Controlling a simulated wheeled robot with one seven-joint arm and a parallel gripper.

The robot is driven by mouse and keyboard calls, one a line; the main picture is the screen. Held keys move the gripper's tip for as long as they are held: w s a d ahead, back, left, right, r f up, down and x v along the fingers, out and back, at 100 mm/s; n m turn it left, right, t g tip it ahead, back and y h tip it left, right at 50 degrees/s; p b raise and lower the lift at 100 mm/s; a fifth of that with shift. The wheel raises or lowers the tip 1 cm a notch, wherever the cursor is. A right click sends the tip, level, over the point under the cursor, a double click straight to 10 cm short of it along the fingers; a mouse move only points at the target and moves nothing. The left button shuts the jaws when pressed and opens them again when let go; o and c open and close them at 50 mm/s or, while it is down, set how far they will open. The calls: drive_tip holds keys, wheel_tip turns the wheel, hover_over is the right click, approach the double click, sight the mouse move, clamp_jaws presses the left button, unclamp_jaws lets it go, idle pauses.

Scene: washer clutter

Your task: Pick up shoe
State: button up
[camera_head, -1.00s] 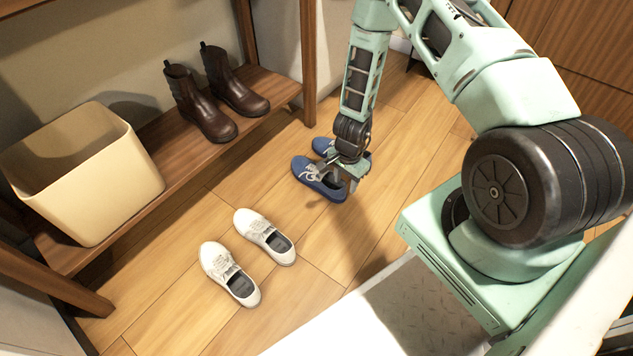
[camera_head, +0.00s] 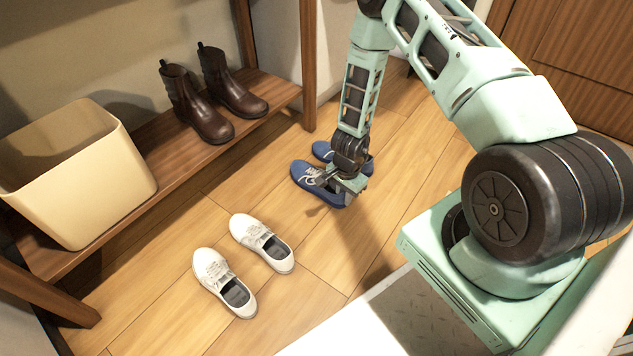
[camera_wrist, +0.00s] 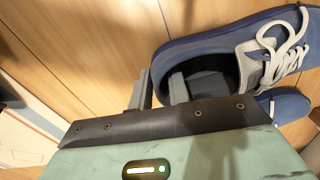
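A pair of blue shoes with white laces stands on the wooden floor. My gripper (camera_head: 334,187) is down at the heel end of the nearer blue shoe (camera_head: 305,176). In the wrist view this blue shoe (camera_wrist: 212,47) lies with its opening toward my gripper (camera_wrist: 160,88). One finger is inside the opening and the other is outside, with the heel wall between them. I cannot tell whether the fingers press on it. The farther blue shoe (camera_head: 322,150) is partly hidden behind my arm; part of it shows in the wrist view (camera_wrist: 287,106).
A pair of white shoes, one (camera_head: 261,241) beside the other (camera_head: 223,281), stands on the floor nearer me. A wooden rack (camera_head: 178,158) on the left bears brown boots (camera_head: 196,103) and a beige bin (camera_head: 100,185). Floor between the white and blue shoes is clear.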

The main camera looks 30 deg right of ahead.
clamp_jaws()
drive_tip(key=shift+r, duration=0.15)
wheel_tip(320, 180, up, 10)
drive_tip(key=p, duration=0.7)
